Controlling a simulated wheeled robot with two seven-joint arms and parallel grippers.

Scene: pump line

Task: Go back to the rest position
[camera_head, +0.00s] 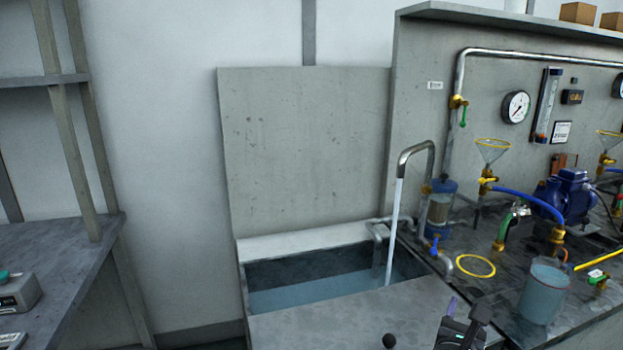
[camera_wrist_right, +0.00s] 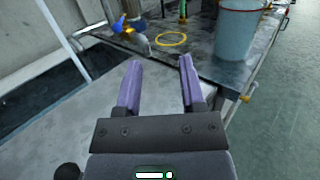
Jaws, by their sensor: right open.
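My right gripper (camera_head: 462,312) is at the bottom of the head view, low over the grey counter in front of the sink. In the right wrist view its two purple fingers (camera_wrist_right: 160,75) are spread apart with nothing between them. The fingers point toward a yellow ring (camera_head: 475,265) lying flat on the bench, which also shows in the wrist view (camera_wrist_right: 172,39); they are apart from it. My left gripper is in neither view.
A sink (camera_head: 300,272) holds water under a running spout (camera_head: 415,147). A bucket of water (camera_head: 543,290) stands near the bench's front edge. A blue pump (camera_head: 568,192), hoses, funnels and gauges crowd the bench behind. A side table (camera_head: 60,265) stands at the left.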

